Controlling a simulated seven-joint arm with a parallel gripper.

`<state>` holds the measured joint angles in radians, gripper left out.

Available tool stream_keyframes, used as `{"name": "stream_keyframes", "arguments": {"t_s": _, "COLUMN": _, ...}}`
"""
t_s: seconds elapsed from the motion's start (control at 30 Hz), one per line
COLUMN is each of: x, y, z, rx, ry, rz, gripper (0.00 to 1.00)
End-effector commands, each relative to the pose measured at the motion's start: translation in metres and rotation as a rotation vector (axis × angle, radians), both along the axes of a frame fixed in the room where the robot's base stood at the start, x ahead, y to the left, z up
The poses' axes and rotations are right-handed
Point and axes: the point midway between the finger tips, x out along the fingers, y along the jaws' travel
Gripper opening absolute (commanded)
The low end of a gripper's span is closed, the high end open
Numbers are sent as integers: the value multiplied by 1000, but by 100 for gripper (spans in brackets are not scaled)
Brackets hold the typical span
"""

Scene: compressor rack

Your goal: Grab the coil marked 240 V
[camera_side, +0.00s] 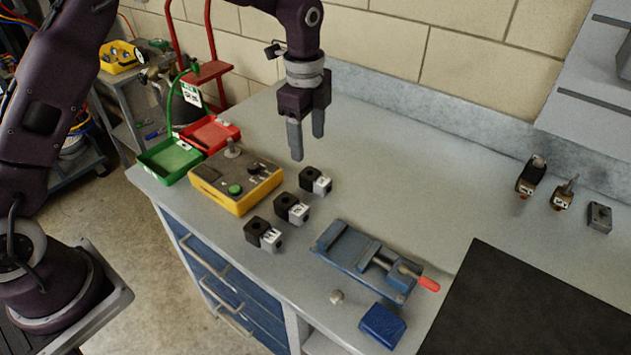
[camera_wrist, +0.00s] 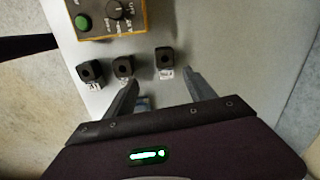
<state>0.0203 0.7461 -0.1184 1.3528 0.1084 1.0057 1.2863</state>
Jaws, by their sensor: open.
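Three black coils with white labelled faces stand in a row on the bench: a near one (camera_side: 263,234), a middle one (camera_side: 292,208) and a far one (camera_side: 316,181). They also show in the wrist view as a left coil (camera_wrist: 91,72), a middle coil (camera_wrist: 123,67) and a right coil (camera_wrist: 165,62). The label print is too small to read, so I cannot tell which is marked 240 V. My gripper (camera_side: 307,144) is open and empty, pointing down above the bench, behind the far coil in the side view.
A yellow and grey test box (camera_side: 238,183) stands left of the coils, with green (camera_side: 170,157) and red (camera_side: 210,133) trays beyond. A blue vise (camera_side: 362,258) and blue block (camera_side: 383,325) lie to the right. A black mat (camera_side: 520,305) covers the right front. The bench's back middle is clear.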

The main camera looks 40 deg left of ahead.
Motion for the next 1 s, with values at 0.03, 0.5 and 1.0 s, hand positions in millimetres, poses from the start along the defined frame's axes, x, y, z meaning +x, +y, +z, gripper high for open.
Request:
{"name": "stream_keyframes", "arguments": {"t_s": 0.03, "x": 8, "y": -2, "z": -21, "rx": -1, "ry": 22, "rz": -52, "gripper": 64}}
{"name": "stream_keyframes", "arguments": {"t_s": 0.5, "x": 15, "y": -7, "z": -102, "rx": -3, "ry": 49, "rz": -133, "gripper": 64}}
{"name": "stream_keyframes", "arguments": {"t_s": 1.0, "x": 16, "y": -7, "z": -116, "rx": -4, "ry": 44, "rz": -131, "gripper": 30}}
